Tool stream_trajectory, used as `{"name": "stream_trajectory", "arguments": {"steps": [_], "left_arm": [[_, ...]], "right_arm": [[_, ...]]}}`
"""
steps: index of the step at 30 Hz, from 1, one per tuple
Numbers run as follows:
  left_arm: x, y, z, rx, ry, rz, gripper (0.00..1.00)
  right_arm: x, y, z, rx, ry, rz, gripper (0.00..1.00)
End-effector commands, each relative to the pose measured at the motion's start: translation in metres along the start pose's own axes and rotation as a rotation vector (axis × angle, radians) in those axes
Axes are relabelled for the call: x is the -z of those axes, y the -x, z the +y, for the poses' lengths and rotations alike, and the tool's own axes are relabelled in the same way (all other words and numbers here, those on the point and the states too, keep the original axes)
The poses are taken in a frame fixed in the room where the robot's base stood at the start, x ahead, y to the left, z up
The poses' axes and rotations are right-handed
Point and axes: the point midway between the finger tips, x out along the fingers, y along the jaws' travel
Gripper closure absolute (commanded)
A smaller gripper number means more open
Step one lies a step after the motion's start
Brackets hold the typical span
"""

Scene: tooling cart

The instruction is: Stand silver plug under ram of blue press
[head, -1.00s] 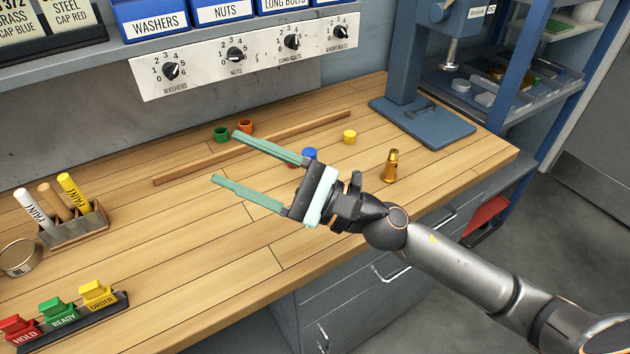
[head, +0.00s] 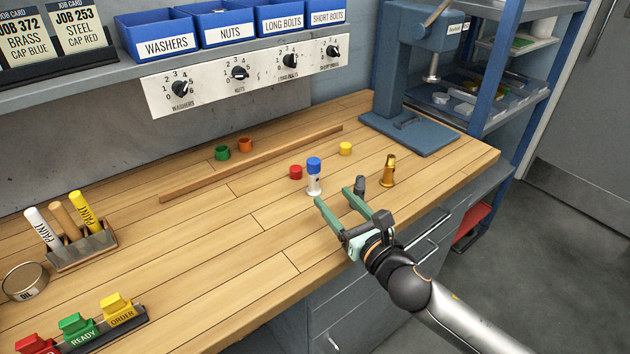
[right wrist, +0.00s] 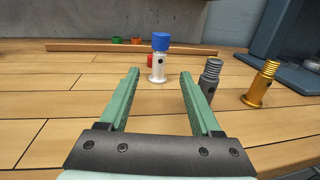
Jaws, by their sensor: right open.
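The silver plug (head: 314,184) stands upright on the wooden bench with a blue cap (head: 314,164) on its top. In the right wrist view the silver plug (right wrist: 157,69) is centred beyond the fingertips. My right gripper (head: 334,194) is open and empty, low over the bench, its fingers pointing at the plug but apart from it. The blue press (head: 401,70) stands at the back right, with its silver ram (head: 432,68) above its base (head: 410,128). Nothing stands under the ram. My left gripper is not in view.
A dark grey plug (head: 360,185) stands just right of my right fingers, and a brass plug (head: 388,171) farther right. Red (head: 296,172) and yellow (head: 345,148) caps lie nearby. A wooden strip (head: 250,163) crosses the bench behind. The left bench middle is clear.

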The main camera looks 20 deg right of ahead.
Motion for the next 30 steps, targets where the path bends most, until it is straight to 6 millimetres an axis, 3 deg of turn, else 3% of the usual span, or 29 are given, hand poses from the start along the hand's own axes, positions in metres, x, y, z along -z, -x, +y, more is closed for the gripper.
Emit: {"name": "stream_trajectory", "arguments": {"steps": [6, 14, 21, 30], "left_arm": [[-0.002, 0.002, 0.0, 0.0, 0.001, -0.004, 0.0], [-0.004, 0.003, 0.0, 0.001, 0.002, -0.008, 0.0], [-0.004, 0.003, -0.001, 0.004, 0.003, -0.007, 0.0], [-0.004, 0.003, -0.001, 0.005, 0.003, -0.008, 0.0]], "right_arm": [[-0.001, -0.033, 0.0, 0.0, -0.001, -0.001, 0.35], [-0.003, -0.05, 0.001, -0.002, -0.001, -0.003, 0.35], [-0.007, -0.084, 0.001, -0.002, 0.0, -0.002, 0.35], [-0.007, -0.094, 0.001, -0.003, 0.001, 0.0, 0.35]]}}
